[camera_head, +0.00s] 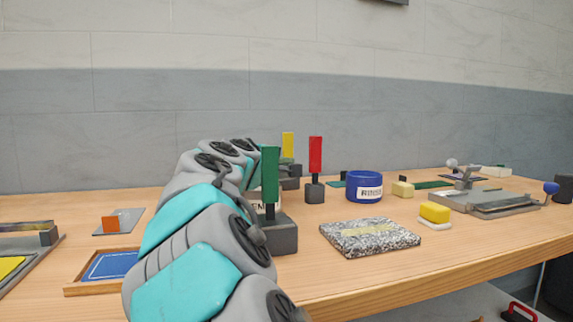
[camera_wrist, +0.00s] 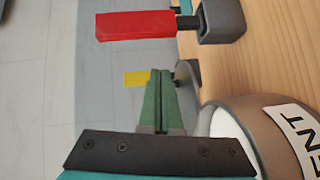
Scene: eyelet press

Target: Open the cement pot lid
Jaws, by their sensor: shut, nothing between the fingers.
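The cement pot (camera_wrist: 262,112) is a grey-brown cylinder at the lower right of the wrist view, with a white label reading "ENT". In the head view only a bit of its label (camera_head: 262,208) shows behind my arm. A pale curved area inside its rim looks like the open mouth. A curved grey piece (camera_wrist: 190,76) stands beyond the rim; I cannot tell if it is the lid or the base of the yellow-bladed tool. My gripper (camera_wrist: 160,74) is shut and empty, its green fingers beside the pot's mouth. In the head view the gripper is hidden.
A green-bladed tool (camera_head: 270,175) stands close to my arm. A red-bladed tool (camera_head: 315,155) and a yellow-bladed tool (camera_head: 288,146) stand behind. A blue pot (camera_head: 364,187) and a speckled slab (camera_head: 369,247) are to the right. A framed blue mat (camera_head: 110,264) lies left.

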